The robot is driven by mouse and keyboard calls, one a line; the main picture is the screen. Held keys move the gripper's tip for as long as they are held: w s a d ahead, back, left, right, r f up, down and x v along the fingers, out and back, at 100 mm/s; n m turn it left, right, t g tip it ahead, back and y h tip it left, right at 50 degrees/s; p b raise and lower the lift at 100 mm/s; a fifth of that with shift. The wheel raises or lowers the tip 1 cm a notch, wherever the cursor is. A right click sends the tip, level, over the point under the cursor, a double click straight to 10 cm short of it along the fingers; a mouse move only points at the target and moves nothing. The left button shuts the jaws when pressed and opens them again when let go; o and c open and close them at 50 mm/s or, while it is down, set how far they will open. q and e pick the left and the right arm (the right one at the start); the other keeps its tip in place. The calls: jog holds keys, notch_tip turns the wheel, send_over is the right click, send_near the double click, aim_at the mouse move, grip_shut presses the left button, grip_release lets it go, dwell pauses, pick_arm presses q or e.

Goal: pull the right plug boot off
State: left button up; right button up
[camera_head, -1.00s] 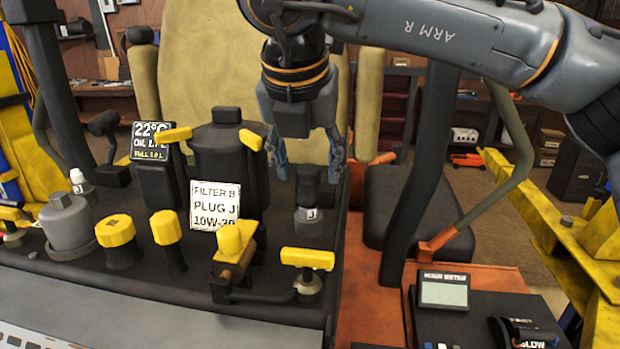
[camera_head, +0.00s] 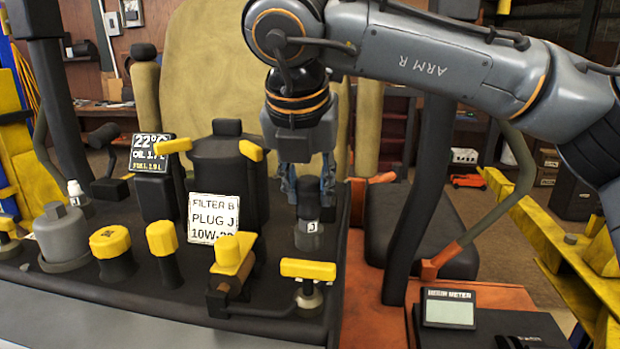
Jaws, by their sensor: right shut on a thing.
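The right plug boot (camera_head: 308,200) is a black upright cap on a grey base marked J, at the right side of the dark engine deck (camera_head: 285,222). My right gripper (camera_head: 308,190) points down over it, with its blue-grey fingers closed on both sides of the boot. The boot looks upright and still seated on its base; the contact is partly hidden by the fingers. A white-tipped plug (camera_head: 75,188) shows at the far left of the deck. My left gripper is out of view.
A yellow T-handle (camera_head: 308,269) and yellow-topped lever (camera_head: 232,255) stand in front of the boot. A black canister (camera_head: 228,185) and a paper note (camera_head: 213,217) are to its left. A dark post (camera_head: 408,230) rises at the right, beside the hour meter (camera_head: 449,308).

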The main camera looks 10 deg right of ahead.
jog(key=shift+w+d+r+p, duration=0.15)
jog(key=shift+w+r+p, duration=0.25)
jog(key=shift+r+p, duration=0.3)
jog(key=shift+w+d+r+p, duration=0.35)
jog(key=shift+w+r+p, duration=0.2)
jog(key=shift+w+r, duration=0.2)
jog(key=shift+w+d+r+p, duration=0.3)
jog(key=shift+w+p, duration=0.1)
jog(key=shift+w, duration=0.15)
jog(key=shift+w+d+r+p, duration=0.25)
jog(key=shift+w+p, duration=0.1)
jog(key=shift+w, duration=0.2)
jog(key=shift+w+d+p, duration=0.25)
jog(key=shift+w+p, duration=0.05)
jog(key=shift+w, duration=0.35)
jog(key=shift+w+d+p, duration=0.2)
jog(key=shift+w+p, duration=0.05)
jog(key=shift+w, duration=0.4)
jog(key=shift+w+d+f+p, duration=0.15)
jog(key=shift+w+d, duration=0.15)
jog(key=shift+w, duration=0.45)
jog(key=shift+w+d+f+p, duration=0.15)
jog(key=shift+w+d, duration=0.15)
jog(key=shift+w, duration=0.4)
jog(key=o, duration=0.8)
jog(key=shift+r, duration=0.1)
